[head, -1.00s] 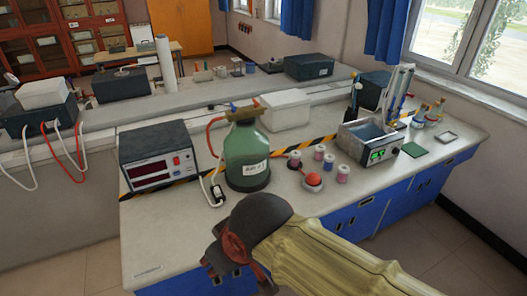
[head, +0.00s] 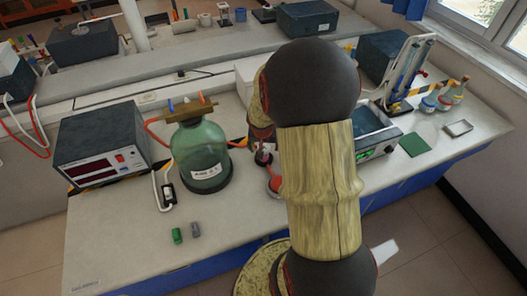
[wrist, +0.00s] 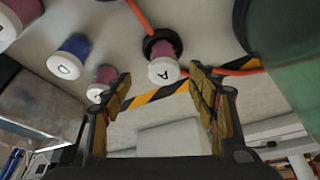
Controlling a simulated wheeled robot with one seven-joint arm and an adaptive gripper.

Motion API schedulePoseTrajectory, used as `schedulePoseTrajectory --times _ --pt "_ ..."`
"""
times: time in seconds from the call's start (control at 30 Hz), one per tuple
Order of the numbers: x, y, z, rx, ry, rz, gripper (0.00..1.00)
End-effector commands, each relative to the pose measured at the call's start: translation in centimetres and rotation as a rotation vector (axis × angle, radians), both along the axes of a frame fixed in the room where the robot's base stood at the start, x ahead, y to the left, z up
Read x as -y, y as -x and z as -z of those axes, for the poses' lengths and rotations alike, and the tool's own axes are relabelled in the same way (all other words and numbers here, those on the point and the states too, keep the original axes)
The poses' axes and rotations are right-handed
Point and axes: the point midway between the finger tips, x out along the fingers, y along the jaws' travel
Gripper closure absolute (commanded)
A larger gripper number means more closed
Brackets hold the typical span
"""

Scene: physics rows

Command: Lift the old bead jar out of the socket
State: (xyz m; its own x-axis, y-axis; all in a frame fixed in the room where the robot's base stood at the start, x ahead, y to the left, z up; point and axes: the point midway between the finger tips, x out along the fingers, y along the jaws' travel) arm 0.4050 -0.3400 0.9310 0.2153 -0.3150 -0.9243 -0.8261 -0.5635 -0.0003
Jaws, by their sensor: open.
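A pink bead jar (wrist: 165,50) with a white lid lettered A sits in a dark ring-shaped socket (wrist: 147,43), with orange tube at it, in the wrist view. My gripper (wrist: 160,78) is open; its two yellow-padded fingers show left and right of the jar's lid, with nothing between them held. I cannot tell how far the fingertips are from the jar. Other white-lidded jars stand to the left: a blue one lettered D (wrist: 72,50), a pink one (wrist: 105,75) and one at the corner (wrist: 12,18). In the head view my arm hides the jars and most of my gripper.
A green bottle (head: 200,155) stands close left of my arm; it also shows in the wrist view (wrist: 285,45). A meter box (head: 100,145) is farther left. A red-topped thing (head: 273,184) and a bath (head: 375,130) sit by my arm. The front left bench is mostly clear.

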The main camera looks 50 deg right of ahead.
Motion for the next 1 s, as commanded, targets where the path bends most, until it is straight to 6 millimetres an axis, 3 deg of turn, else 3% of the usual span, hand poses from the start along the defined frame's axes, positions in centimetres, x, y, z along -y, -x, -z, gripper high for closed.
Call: schedulePoseTrajectory --times 0.67,1.0 --pt "2.1 -2.3 6.9 -0.001 -0.002 0.004 0.41" --pt "2.2 -2.4 7.2 0.0 -0.001 0.003 0.45"
